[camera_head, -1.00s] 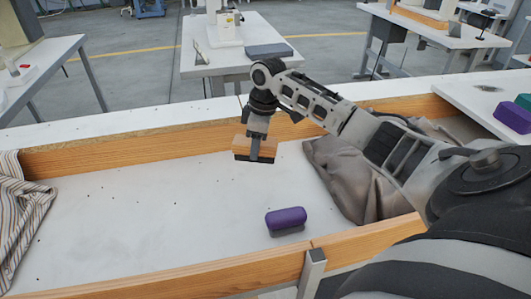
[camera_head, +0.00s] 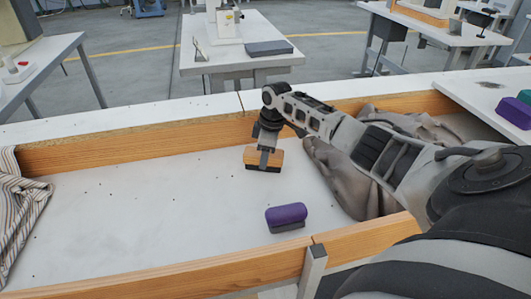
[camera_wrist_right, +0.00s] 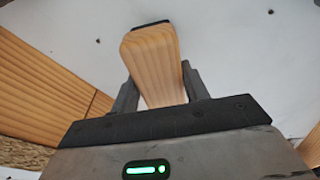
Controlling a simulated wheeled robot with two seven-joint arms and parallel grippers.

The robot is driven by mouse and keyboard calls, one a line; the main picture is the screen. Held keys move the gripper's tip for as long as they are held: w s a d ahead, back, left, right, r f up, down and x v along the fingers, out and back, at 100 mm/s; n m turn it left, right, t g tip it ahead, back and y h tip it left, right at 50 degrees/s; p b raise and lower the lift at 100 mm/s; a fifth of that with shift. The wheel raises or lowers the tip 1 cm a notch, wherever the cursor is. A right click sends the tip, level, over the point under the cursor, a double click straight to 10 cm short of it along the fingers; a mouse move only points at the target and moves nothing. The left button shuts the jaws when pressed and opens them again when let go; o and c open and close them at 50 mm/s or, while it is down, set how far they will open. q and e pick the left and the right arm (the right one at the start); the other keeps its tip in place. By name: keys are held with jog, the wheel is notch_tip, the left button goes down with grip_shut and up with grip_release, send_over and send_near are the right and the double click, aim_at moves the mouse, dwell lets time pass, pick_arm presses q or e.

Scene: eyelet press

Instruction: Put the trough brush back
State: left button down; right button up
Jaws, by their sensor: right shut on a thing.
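The trough brush (camera_head: 279,160) is a wooden block with dark bristles underneath. It is over the white trough floor (camera_head: 150,210), near the far wooden wall. My right gripper (camera_head: 264,160) is shut on it from above. In the right wrist view the brush's pale wooden back (camera_wrist_right: 152,65) sits between both fingers of the right gripper (camera_wrist_right: 158,88). I cannot tell whether the bristles touch the floor. My left gripper is not in view.
A purple block with a grey underside (camera_head: 287,214) lies in the trough nearer me. Grey cloth (camera_head: 340,177) is bunched at the right, under my right arm. Striped cloth (camera_head: 18,215) hangs at the left. Purple (camera_head: 514,112) and green blocks are on the right table. The trough's left middle is clear.

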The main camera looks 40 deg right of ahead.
jog(key=shift+f, duration=0.15)
jog(key=o, duration=0.9)
jog(key=r, duration=0.4)
jog(key=s+r+p, duration=0.1)
jog(key=r, duration=0.3)
jog(key=d+r, duration=0.1)
jog(key=r, duration=0.3)
jog(key=shift+s+r, duration=0.15)
jog(key=shift+s, duration=0.05)
